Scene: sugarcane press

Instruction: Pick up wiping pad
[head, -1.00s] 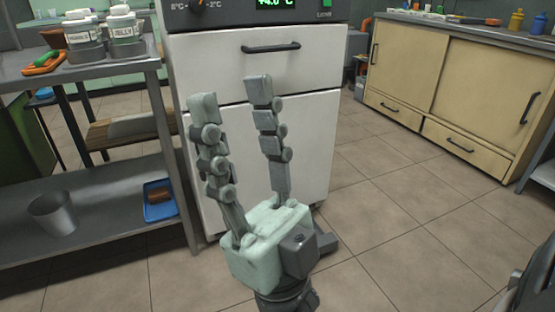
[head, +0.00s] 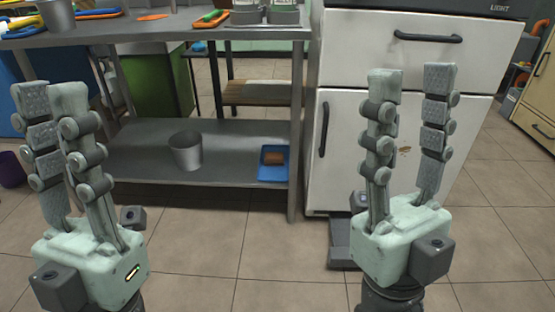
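I cannot identify a wiping pad for sure. A small brown block (head: 273,158) lies in a blue tray (head: 266,176) on the lower shelf of the steel table; it may be the pad, but it is too small to tell. My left gripper (head: 48,92) is at the far left, fingers up, in front of the table. It is seen at an angle, with a gap between its fingers, and is empty. My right gripper (head: 412,77) is upright in front of the white fridge, fingers apart and empty. Both grippers are apart from the tray.
The steel table (head: 180,36) holds an orange tray with a green-handled item and jars at its right end. A metal cup (head: 186,150) stands on the lower shelf. The white fridge (head: 340,45) stands right of the table. Tiled floor in front is clear.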

